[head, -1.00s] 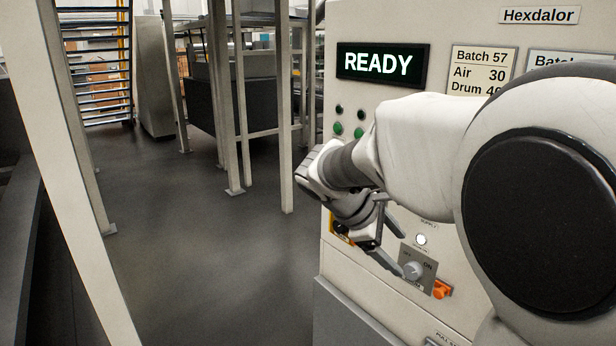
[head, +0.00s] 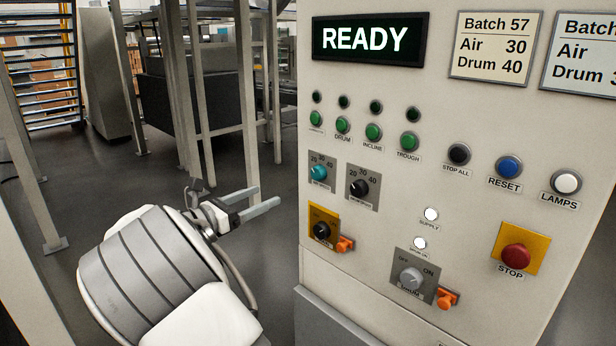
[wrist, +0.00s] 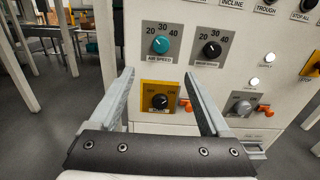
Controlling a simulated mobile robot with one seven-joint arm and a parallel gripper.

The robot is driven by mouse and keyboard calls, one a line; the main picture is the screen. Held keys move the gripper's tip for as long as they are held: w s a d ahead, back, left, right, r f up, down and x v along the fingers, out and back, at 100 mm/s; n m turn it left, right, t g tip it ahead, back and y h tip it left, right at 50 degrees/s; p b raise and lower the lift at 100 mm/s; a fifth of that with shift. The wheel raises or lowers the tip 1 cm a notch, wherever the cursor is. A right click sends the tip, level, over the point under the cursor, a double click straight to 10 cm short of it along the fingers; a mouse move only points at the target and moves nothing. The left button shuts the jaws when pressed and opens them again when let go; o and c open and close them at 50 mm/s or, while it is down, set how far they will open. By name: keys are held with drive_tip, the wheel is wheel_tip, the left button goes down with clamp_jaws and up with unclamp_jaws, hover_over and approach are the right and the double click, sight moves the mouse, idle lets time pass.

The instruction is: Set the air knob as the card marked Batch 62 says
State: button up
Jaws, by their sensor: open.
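The teal air speed knob (head: 319,173) sits on a grey plate marked 20, 30, 40, at the panel's left; it also shows in the wrist view (wrist: 160,45). Its pointer is too small to read surely. My gripper (head: 262,202) is open and empty, left of the panel in the head view. In the wrist view the open fingers (wrist: 160,76) point at the panel, below the air knob and apart from it. One card (head: 495,47) reads Batch 57, Air 30, Drum 40. A second card (head: 585,52) is cut off at the right; its batch number is not visible.
A similar black knob (head: 359,188) is just right of the air knob. Below are a yellow-plated switch (head: 322,230), a grey drum switch (head: 411,279) with orange tabs, and a red stop button (head: 516,257). The display (head: 368,40) reads READY. Metal posts stand at the left.

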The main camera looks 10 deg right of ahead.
sight(315, 175)
drive_tip(key=x, duration=1.6)
drive_tip(key=shift+w+d+b, duration=0.15)
drive_tip(key=shift+d+b, duration=0.2)
drive_tip(key=shift+d, duration=0.05)
clamp_jaws()
drive_tip(key=shift+f, duration=0.1)
